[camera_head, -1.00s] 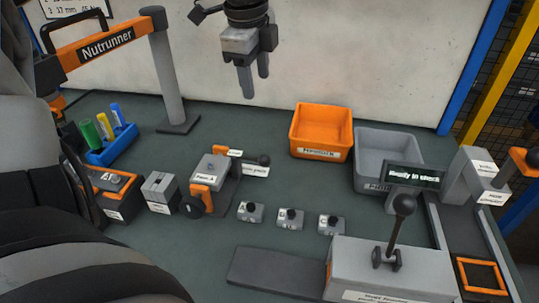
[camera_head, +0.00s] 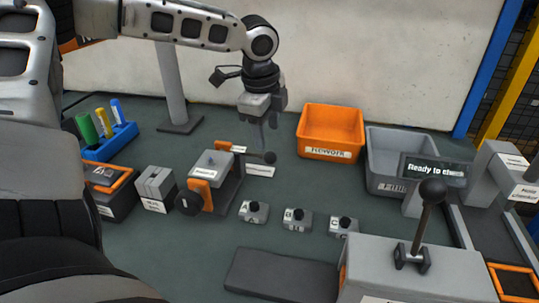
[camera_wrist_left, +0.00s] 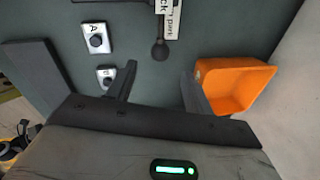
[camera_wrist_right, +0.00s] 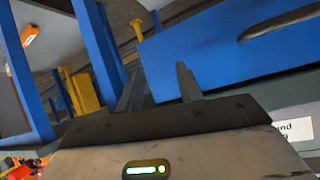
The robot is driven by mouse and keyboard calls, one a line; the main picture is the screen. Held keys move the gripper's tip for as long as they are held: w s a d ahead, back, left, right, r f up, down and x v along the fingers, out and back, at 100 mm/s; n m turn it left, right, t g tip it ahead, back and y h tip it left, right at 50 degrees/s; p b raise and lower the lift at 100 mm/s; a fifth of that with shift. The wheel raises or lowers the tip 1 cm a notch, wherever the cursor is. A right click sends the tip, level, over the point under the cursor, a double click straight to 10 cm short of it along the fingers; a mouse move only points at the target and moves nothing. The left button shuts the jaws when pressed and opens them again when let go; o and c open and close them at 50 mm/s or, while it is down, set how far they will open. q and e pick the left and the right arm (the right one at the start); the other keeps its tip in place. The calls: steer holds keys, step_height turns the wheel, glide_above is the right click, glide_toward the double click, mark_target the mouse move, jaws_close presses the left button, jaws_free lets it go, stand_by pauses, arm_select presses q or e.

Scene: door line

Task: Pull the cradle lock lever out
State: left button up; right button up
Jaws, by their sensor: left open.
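The cradle lock lever is a dark rod with a black ball knob (camera_head: 269,157), at the right of the grey cradle (camera_head: 216,165) with its orange clamp. The knob also shows in the left wrist view (camera_wrist_left: 160,49), below a white label partly reading "ck". My left gripper (camera_head: 267,138) points down, just above and behind the knob. In the left wrist view its fingers (camera_wrist_left: 158,68) are apart and empty, with the knob ahead between their lines. My right gripper (camera_wrist_right: 158,68) shows only in its own wrist view, fingers apart, nothing seen between them.
An orange bin (camera_head: 331,131) and a grey bin (camera_head: 388,165) stand right of the left gripper. Several small button boxes (camera_head: 297,219) sit in front. A grey box with an upright lever (camera_head: 427,205) is at front right. A blue beam (camera_wrist_right: 220,48) lies beyond the right gripper.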

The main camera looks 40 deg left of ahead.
mark_target(269, 153)
arm_select(q)
steer(key=f, duration=0.2)
steer(key=w+f, duration=0.1)
steer(key=f, duration=0.4)
steer(key=shift+w+a+f+b, duration=0.2)
steer(key=shift+a+b, duration=0.05)
steer(key=shift+b, duration=0.1)
